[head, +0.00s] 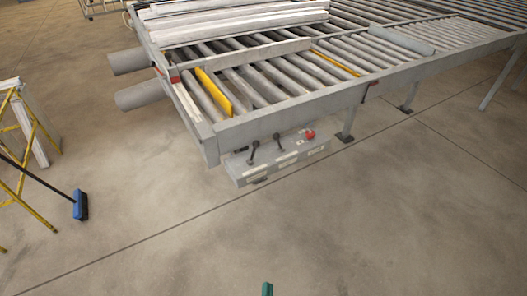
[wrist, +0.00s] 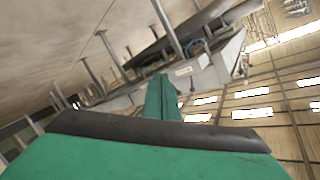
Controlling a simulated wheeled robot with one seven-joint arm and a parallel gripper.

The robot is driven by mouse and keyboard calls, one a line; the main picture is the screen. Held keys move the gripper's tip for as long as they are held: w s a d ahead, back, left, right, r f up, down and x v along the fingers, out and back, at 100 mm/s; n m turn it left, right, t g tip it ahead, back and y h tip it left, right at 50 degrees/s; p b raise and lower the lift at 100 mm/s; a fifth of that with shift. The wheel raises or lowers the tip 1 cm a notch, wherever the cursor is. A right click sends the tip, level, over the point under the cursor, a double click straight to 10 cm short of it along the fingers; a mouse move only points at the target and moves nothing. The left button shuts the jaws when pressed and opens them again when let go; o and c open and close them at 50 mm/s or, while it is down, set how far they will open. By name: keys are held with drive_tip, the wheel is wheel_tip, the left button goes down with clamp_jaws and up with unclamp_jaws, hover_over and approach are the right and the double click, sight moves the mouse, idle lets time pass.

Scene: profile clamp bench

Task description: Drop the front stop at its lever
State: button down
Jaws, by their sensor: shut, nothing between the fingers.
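A grey control box (head: 280,161) hangs under the near side rail of the roller bench. Two black levers with dark knobs, a left lever (head: 253,151) and a right lever (head: 277,141), stand up from it. A yellow plate (head: 214,92) stands between the rollers near the left end; a thinner yellow strip (head: 336,62) shows farther right. I cannot tell which is the front stop. The green tip of my gripper (head: 267,289) shows at the bottom edge, well short of the box. In the wrist view my green gripper (wrist: 161,88) is shut and empty.
The roller bench (head: 290,112) carries long pale profiles (head: 235,22) at the back. A red button (head: 310,134) sits on the box's right end. A yellow ladder (head: 35,125) and a blue broom (head: 80,205) are at left. The floor before the box is clear.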

sight(253, 153)
drive_tip(key=w+d+r+m, duration=0.1)
drive_tip(key=w+r+m, duration=0.4)
drive_tip(key=w, duration=0.6)
drive_tip(key=w+d+r+m, duration=0.1)
drive_tip(key=w+r+m, duration=0.4)
drive_tip(key=w, duration=0.6)
drive_tip(key=w+r+m+y, duration=0.1)
drive_tip(key=w+r+m, duration=0.3)
drive_tip(key=w, duration=0.8)
drive_tip(key=shift+d+r+m, duration=0.4)
drive_tip(key=shift+r, duration=0.45)
drive_tip(key=x, duration=0.9)
drive_tip(key=shift+w+a, duration=0.1)
drive_tip(key=shift+w, duration=0.15)
drive_tip(key=shift+w+a, duration=0.2)
drive_tip(key=shift+a, duration=0.1)
drive_tip(key=shift+s+a+r, duration=0.3)
drive_tip(key=shift+a+r, duration=0.1)
drive_tip(key=shift+a, duration=0.3)
drive_tip(key=shift+s+a+r, duration=0.25)
drive_tip(key=shift+a+r, duration=0.2)
drive_tip(key=shift+a, duration=0.25)
drive_tip(key=shift+a, duration=0.1)
